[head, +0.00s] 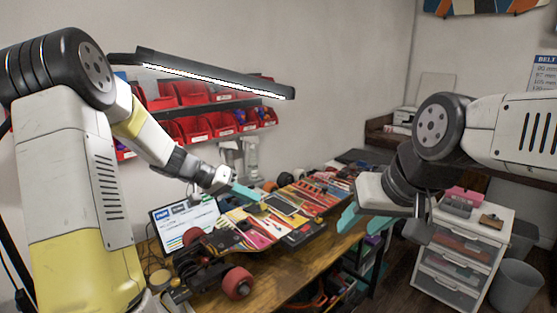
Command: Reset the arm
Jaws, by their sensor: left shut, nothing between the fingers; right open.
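My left gripper (243,192) has teal fingers and is shut and empty. My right gripper (347,217) also has teal fingers and is open and empty. It is at the right front side of the bench, and its wrist partly hides its fingers. The colourful skateboard (262,229) lies along the wooden workbench (262,291), with reddish wheels (238,283) at its near end.
A lit lamp bar (215,78) spans above the bench, close to my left arm. Red bins (195,128) line the wall behind. A screen (184,219) stands at the bench's back left. A white drawer cart (462,252) and grey bin (515,285) stand at right.

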